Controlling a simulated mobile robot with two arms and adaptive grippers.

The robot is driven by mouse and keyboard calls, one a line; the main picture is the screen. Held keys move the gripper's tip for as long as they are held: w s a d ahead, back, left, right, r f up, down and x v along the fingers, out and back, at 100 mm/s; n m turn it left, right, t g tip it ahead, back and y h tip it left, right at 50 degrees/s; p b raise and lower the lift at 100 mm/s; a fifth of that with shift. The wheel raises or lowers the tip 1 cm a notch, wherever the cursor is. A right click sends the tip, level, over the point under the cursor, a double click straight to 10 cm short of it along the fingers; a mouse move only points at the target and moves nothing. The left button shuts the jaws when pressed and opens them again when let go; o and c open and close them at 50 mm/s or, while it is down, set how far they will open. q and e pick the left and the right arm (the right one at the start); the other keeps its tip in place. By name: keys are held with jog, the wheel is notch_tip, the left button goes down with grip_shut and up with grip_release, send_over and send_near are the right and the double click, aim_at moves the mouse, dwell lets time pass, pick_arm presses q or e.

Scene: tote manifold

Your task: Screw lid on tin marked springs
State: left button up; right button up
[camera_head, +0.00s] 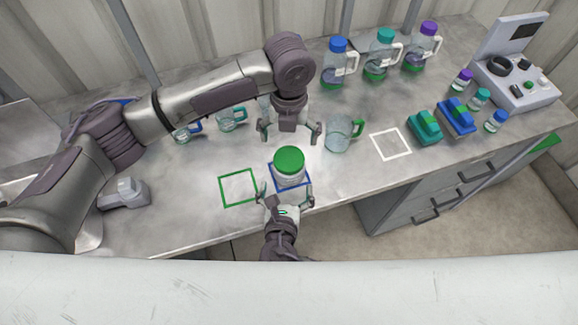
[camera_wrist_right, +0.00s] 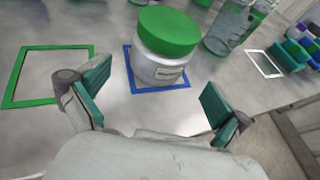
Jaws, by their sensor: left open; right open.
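The tin (camera_head: 290,179) is a pale jar with a label, standing upright inside the blue square outline. Its green lid (camera_head: 289,160) sits on top; how tight it is cannot be told. In the right wrist view the tin (camera_wrist_right: 158,70) and lid (camera_wrist_right: 168,30) show clearly, but the label is too small to read. My left gripper (camera_head: 290,132) is open and empty above and behind the tin, pointing down. My right gripper (camera_head: 285,194) is open in front of the tin, its fingers spread to either side, apart from it in the right wrist view (camera_wrist_right: 155,95).
A green square outline (camera_head: 239,187) lies empty left of the tin. A glass jug with a green handle (camera_head: 341,134) stands to the right, near an empty white square (camera_head: 391,144). Several lidded bottles, small jars, boxes and a control device (camera_head: 515,85) stand farther right and back.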

jog(key=x, duration=0.8)
grip_shut()
pick_arm(q)
jog(key=n, duration=0.8)
jog(key=shift+n, duration=0.3)
jog(key=n, duration=1.1)
jog(key=shift+n, duration=0.3)
jog(key=n, duration=0.4)
jog(key=shift+n, duration=0.3)
jog(key=n, duration=0.6)
jog(key=shift+n, duration=0.4)
